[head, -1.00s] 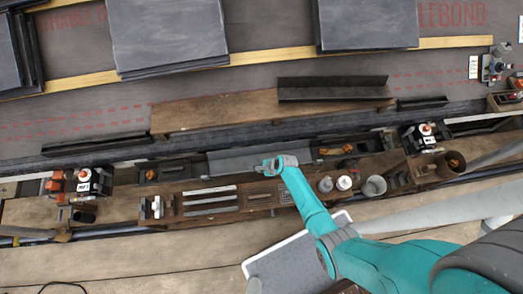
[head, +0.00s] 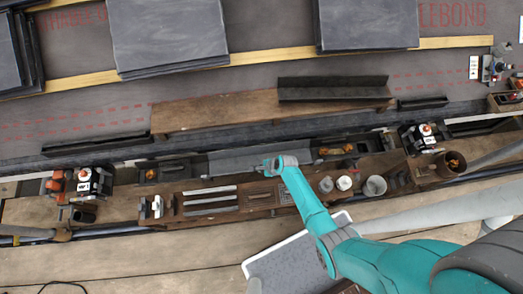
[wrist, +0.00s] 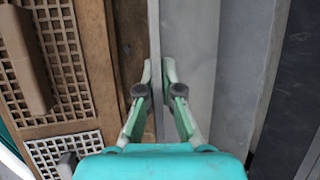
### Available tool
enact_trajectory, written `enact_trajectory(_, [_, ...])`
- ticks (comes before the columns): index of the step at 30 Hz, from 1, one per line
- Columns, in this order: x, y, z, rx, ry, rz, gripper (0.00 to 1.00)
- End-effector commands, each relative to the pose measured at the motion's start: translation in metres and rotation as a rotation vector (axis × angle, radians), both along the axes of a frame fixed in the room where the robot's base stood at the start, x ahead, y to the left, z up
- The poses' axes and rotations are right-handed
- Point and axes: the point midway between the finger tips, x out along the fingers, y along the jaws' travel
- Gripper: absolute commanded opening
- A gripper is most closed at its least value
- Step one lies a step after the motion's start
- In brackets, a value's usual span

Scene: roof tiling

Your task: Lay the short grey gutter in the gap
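The short grey gutter (head: 232,161) lies lengthwise along the eave, in line between darker sections to its left and right. In the wrist view it is a broad grey channel (wrist: 190,50) with a thin upright near wall. I cannot tell whether the gutter rests on anything below. The gutter's underside is hidden, and my gripper covers part of its near edge.
A wooden tool tray (head: 225,217) with metal strips and cups lies just in front. Small white-topped devices stand at left (head: 95,182) and right (head: 424,135). A dark angled piece (head: 333,88) lies on a plank behind. Slate stacks (head: 168,35) stand farther back.

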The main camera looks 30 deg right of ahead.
Motion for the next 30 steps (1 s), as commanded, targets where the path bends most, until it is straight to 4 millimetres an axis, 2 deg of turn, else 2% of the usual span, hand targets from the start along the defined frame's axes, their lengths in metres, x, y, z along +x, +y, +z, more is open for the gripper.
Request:
enact_trajectory(5, [0.0007,-0.0001,0.0005,0.0,-0.001,0.0,0.0])
enact_trajectory(8, [0.0007,0.0,0.0005,0.0,-0.001,0.0,0.21])
enact_trajectory(9, [0.0007,-0.0001,0.0005,0.0,-0.001,0.0,0.31])
enact_trajectory(10, [0.0006,-0.0001,0.0004,0.0,-0.001,0.0,0.35])
enact_trajectory(16, [0.0003,-0.0001,0.0002,0.0,-0.001,0.0,0.35])
enact_trajectory(19, [-0.0003,0.0001,-0.0001,0.0,0.001,0.0,0.56])
enact_trajectory(30, [0.0003,0.0001,0.0027,0.001,-0.001,0.0,0.56])
